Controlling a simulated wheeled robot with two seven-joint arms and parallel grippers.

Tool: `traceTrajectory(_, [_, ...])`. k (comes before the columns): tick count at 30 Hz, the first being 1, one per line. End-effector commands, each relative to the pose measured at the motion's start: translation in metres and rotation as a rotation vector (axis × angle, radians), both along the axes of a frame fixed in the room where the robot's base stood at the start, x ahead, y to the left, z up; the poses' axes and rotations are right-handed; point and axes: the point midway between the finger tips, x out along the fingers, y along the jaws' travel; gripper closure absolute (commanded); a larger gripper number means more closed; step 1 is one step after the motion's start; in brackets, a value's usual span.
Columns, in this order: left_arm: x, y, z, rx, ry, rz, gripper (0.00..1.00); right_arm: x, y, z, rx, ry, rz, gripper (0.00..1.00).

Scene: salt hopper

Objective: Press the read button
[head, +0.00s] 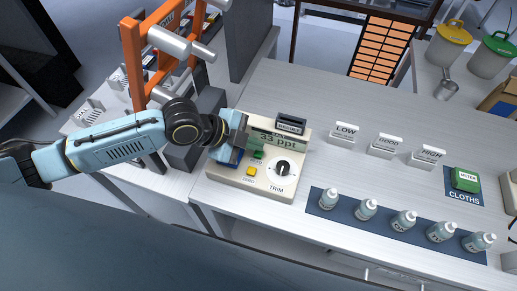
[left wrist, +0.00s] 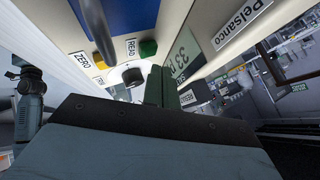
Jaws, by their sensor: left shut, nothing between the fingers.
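The cream meter (head: 226,176) stands on the bench under my left arm. Its green button (head: 258,154) has a READ label beside it in the left wrist view, where the button (left wrist: 148,48) shows near the top. A yellow ZERO button (head: 251,171) sits next to it. The display (head: 278,138) appears to read 33 ppt. My right gripper is not in view.
The black TRIM knob (head: 282,168) is right of the buttons. Several bottles stand on a blue mat (head: 322,208) to the right. LOW (head: 343,136), GOOD and HIGH signs stand behind them. An orange frame (head: 133,65) rises at the left. The bench front centre is clear.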

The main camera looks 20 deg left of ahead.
Motion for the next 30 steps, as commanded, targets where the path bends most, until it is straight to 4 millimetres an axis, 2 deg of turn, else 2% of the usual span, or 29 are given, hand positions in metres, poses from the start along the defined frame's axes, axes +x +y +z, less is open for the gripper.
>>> traceTrajectory(8, [0.000,0.000,0.003,0.000,0.000,0.000,1.00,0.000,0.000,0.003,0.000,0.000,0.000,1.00])
traceTrajectory(22, [0.000,0.000,0.049,0.000,-0.001,-0.001,1.00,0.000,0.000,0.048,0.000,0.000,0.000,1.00])
traceTrajectory(30, [0.000,0.000,0.049,0.000,0.001,-0.001,1.00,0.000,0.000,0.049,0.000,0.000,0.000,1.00])
